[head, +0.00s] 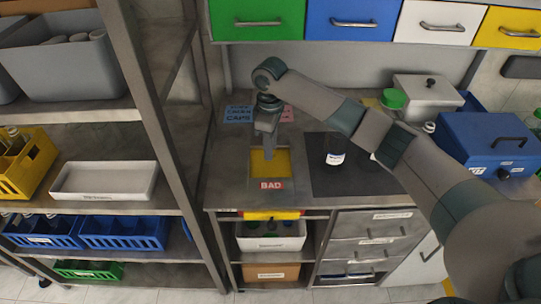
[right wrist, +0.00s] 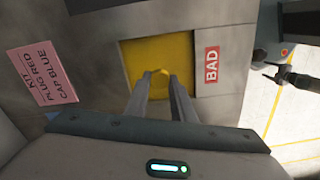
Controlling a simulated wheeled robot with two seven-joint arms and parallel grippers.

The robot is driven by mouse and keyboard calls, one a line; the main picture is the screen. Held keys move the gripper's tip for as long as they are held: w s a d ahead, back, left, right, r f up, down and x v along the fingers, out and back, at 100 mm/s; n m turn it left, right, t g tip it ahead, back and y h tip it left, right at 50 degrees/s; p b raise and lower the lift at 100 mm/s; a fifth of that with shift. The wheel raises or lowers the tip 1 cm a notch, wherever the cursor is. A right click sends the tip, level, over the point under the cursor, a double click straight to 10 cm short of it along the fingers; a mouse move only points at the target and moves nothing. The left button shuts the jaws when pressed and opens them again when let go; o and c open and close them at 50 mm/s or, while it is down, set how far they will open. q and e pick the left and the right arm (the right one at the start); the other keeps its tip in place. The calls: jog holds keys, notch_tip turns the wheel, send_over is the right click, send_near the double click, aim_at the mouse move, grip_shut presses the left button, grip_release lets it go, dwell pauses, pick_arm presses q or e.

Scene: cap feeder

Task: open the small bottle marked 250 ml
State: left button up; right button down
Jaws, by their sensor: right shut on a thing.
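My right gripper (head: 267,152) reaches down over the yellow-lined opening (head: 257,168) in the bench, behind the red BAD sign (head: 271,184). In the right wrist view its fingers (right wrist: 162,82) are shut on a small yellow piece (right wrist: 161,71), which looks like a cap. The yellow opening (right wrist: 187,58) is behind it. A small bottle with a white label (head: 335,158) stands upright on the dark mat (head: 350,182), apart from the gripper. Its marking is too small to read. Another white-labelled item on the mat is partly hidden by my right arm. My left gripper is not in view.
A blue box (head: 490,140) and a grey lidded box (head: 425,95) stand at the bench's right, with a green round thing (head: 393,98) beside them. A shelf post (head: 165,130) bounds the bench at left. The mat's front is clear.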

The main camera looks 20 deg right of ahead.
aim_at(271, 164)
notch_tip(271, 164, down, 3)
jog(key=shift+r+p, duration=0.15)
jog(key=shift+p, duration=0.4)
jog(key=shift+f, duration=0.6)
jog(key=c, duration=1.5)
grip_release()
jog(key=shift+f, duration=0.1)
